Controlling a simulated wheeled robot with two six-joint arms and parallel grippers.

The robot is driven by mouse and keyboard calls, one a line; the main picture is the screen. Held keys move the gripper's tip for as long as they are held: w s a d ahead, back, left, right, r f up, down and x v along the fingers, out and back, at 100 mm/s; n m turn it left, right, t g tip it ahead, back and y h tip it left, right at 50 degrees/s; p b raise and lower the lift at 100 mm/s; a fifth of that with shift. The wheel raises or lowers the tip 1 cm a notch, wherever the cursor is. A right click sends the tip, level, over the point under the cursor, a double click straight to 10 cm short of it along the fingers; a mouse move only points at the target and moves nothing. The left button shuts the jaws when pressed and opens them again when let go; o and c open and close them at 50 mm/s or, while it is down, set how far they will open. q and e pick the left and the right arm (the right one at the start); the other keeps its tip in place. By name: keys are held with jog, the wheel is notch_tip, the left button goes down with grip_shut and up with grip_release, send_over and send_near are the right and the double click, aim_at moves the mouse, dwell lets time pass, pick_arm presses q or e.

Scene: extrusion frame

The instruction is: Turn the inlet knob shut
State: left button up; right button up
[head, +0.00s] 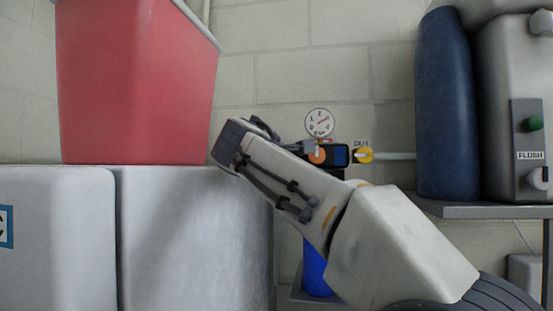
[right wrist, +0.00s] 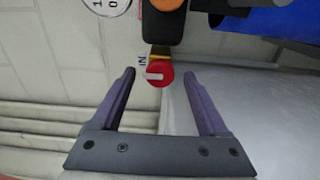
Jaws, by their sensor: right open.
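The inlet knob (right wrist: 159,74) is a round red knob with a white bar across its face. An "IN" label (right wrist: 143,61) stands beside it in the right wrist view. The bar lies nearly level in that picture. My right gripper (right wrist: 160,77) is open and empty. Its two purple-grey fingertips show on either side of the knob with gaps to both; I cannot tell how far they are from it in depth. In the head view my right gripper (head: 252,128) reaches in from the right and hides the inlet knob. My left gripper is out of view.
A gauge (head: 319,121), an orange knob (head: 317,155) and a yellow outlet knob (head: 363,155) sit close by. A blue cylinder (head: 316,268) stands below. A red bin (head: 135,80) stands on white boxes (head: 195,240) at left; a blue tank (head: 444,110) stands on a shelf (head: 475,211) at right.

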jog(key=s+a+b, duration=0.1)
jog(key=s+b, duration=0.2)
jog(key=s, duration=0.6)
jog(key=shift+a, duration=0.4)
jog(key=s+f+m+g+y, duration=0.15)
jog(key=s+f+g, duration=0.3)
jog(key=f, duration=1.15)
jog(key=s+f+g+y, duration=0.25)
jog(key=f+g, duration=0.25)
jog(key=f, duration=1)
jog(key=s+d+f+m+g, duration=0.3)
jog(key=s+f+g, duration=0.1)
jog(key=s+f, duration=0.7)
jog(key=s+d+f+m+g, duration=0.4)
jog(key=s+f, duration=0.8)
